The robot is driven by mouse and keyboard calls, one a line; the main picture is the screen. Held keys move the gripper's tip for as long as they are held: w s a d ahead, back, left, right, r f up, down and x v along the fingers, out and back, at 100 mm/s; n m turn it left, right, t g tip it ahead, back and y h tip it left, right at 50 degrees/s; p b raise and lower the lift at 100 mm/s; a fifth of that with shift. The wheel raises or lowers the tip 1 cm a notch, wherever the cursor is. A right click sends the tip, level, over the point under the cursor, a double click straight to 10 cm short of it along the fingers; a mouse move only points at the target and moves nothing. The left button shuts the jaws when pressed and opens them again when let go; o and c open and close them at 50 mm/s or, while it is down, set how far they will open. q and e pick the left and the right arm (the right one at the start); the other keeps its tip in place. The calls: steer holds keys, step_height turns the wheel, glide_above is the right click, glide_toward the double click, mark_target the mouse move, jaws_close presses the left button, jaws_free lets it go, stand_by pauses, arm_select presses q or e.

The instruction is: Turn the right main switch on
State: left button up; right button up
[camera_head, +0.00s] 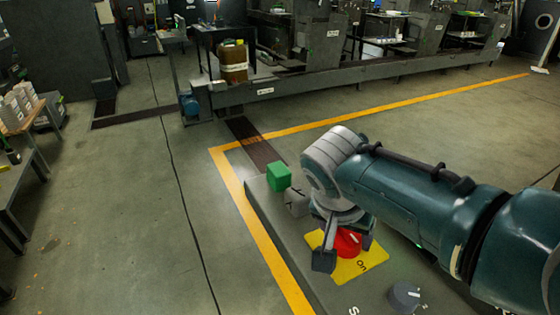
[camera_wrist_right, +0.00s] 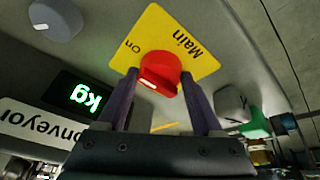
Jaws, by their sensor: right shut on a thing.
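The right main switch is a red rotary knob (camera_head: 347,243) on a yellow plate (camera_head: 362,268) with "On" printed on it, set in a grey panel. My right gripper (camera_head: 342,250) reaches over the knob from above, with a finger on each side of it. In the right wrist view the red knob (camera_wrist_right: 158,73) sits between the two fingertips (camera_wrist_right: 157,88), and the yellow plate (camera_wrist_right: 163,32) reads "Main" and "On". The fingers are shut on the knob. A white mark on the knob points toward the lower left in the wrist view. My left gripper is out of view.
A green block-shaped button (camera_head: 278,176) stands on the panel beyond the gripper. A grey knob (camera_head: 404,297) is nearer me, and it also shows in the wrist view (camera_wrist_right: 55,18). A lit "kg" display (camera_wrist_right: 84,95) is beside the gripper. Open floor lies left of the panel.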

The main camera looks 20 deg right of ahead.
stand_by(0.5)
steer(key=o, duration=1.3)
steer(key=p+v, duration=0.3)
steer(key=v, duration=0.7)
